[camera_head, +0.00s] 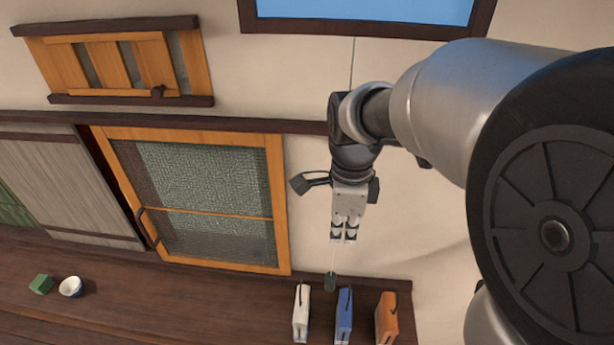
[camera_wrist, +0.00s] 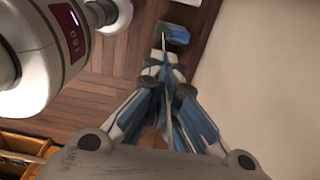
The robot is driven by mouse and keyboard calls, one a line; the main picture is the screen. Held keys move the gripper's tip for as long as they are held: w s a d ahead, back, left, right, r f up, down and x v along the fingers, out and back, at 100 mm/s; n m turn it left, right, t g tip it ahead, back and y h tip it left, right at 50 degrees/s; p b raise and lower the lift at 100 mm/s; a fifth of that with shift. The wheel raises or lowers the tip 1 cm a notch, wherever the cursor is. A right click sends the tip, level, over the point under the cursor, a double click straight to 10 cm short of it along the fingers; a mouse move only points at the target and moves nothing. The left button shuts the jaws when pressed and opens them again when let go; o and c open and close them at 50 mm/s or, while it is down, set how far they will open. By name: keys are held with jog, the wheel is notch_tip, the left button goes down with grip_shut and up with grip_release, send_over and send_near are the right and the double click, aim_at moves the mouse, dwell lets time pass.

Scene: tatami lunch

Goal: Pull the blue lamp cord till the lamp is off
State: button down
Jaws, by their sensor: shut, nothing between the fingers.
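I see no clearly blue cord, and the lamp itself is not in view. My gripper (camera_head: 343,238) points down just above the pull, its fingers shut. In the wrist view, my gripper (camera_wrist: 165,62) is also shut, with a thin pale line running along the fingers. Whether the cord touches the fingers cannot be told.
Below stand a white case (camera_head: 301,312), a blue case (camera_head: 344,315) and an orange case (camera_head: 386,318) on a dark wooden ledge. A green block (camera_head: 41,284) and a white bowl (camera_head: 70,287) sit at lower left. A wood-framed screen (camera_head: 200,200) is left of my gripper.

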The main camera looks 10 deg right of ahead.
aim_at(330, 282)
notch_tip(330, 282, down, 14)
jog(key=shift+r, duration=0.2)
dwell(0.4)
notch_tip(330, 282, down, 4)
jog(key=b, duration=0.3)
jog(key=shift+s, duration=0.1)
